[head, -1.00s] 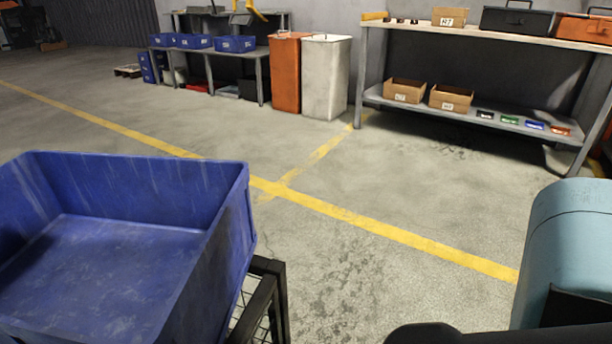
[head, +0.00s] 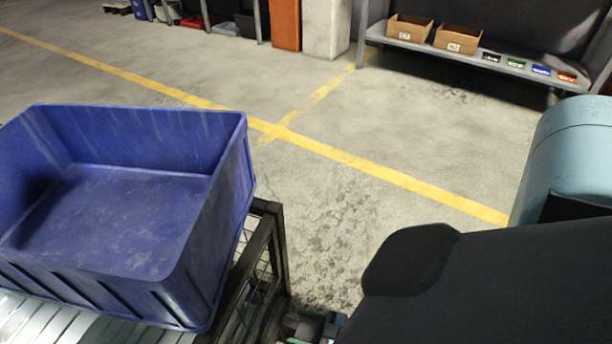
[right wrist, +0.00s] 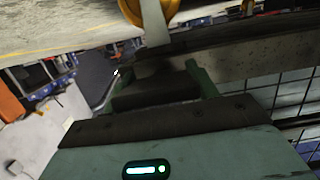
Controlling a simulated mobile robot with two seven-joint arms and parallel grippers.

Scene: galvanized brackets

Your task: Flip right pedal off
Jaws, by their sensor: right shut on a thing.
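My right gripper (head: 315,326) shows as greenish parts at the bottom of the head view, beside the dark rack and partly hidden by my dark arm. In the right wrist view its green fingers (right wrist: 158,78) are shut on a pale grey lever (right wrist: 153,24). The lever runs up to a round yellow part (right wrist: 150,8) at the top edge. The exact contact is dark and hard to see. I cannot make out a pedal clearly in either view. My left gripper is not in view.
A blue bin (head: 125,215) stands on a dark wire-mesh rack (head: 262,250) at the left. The floor beyond, with yellow lines (head: 370,170), is clear. A shelf (head: 480,60) with cardboard boxes (head: 409,29) stands at the back right.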

